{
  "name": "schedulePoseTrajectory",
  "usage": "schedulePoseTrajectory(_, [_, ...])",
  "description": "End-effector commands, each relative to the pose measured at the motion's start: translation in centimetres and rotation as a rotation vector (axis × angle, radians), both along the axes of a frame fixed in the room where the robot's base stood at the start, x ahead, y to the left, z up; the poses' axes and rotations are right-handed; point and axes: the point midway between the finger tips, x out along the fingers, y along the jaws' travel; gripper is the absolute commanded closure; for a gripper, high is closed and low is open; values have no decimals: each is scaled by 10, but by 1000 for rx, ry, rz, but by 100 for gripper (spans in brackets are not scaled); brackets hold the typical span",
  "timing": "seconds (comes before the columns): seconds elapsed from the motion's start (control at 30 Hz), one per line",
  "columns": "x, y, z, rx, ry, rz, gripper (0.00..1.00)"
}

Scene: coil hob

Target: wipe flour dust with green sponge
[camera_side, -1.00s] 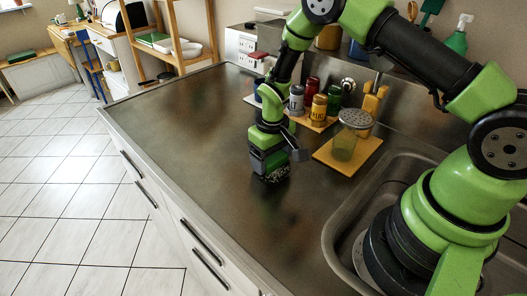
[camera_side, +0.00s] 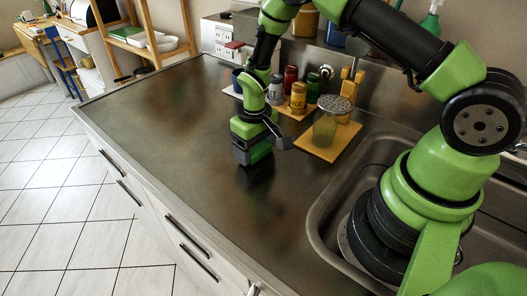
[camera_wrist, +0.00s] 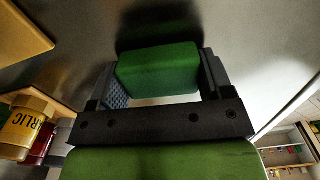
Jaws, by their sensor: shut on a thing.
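My gripper (camera_side: 258,152) is over the middle of the dark metal counter, pointing down. In the wrist view its two fingers (camera_wrist: 160,80) are shut on the green sponge (camera_wrist: 158,72), one on each side. In the side view the sponge (camera_side: 262,153) is mostly covered by the fingers. A dark shadow or reflection lies on the counter just below it. I cannot tell whether the sponge touches the counter or hangs slightly above it. I see no clear flour dust on the counter now; any under the gripper is hidden.
A shaker (camera_side: 325,128) stands on a wooden board (camera_side: 343,139) close to the right of my gripper. Several spice jars, including a yellow garlic jar (camera_side: 298,98), stand behind. The sink (camera_side: 318,215) is at the right. The counter's left part (camera_side: 150,115) is clear.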

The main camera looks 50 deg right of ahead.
Motion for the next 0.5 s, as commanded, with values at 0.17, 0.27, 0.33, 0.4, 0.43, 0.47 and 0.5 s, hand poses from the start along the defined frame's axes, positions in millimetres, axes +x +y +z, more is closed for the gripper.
schedulePoseTrajectory(0.17, [16, 0, 0, 0, -1, 1, 52])
schedulePoseTrajectory(0.27, [25, 0, -7, 0, 1, 1, 52])
schedulePoseTrajectory(0.33, [32, 0, 1, 0, -3, 1, 52])
schedulePoseTrajectory(0.4, [38, 0, -1, -1, 0, 1, 52])
schedulePoseTrajectory(0.43, [41, 0, -3, 0, 0, 0, 52])
schedulePoseTrajectory(0.47, [43, 0, -5, 0, 0, 1, 52])
schedulePoseTrajectory(0.5, [47, 0, -3, 0, -2, 1, 52])
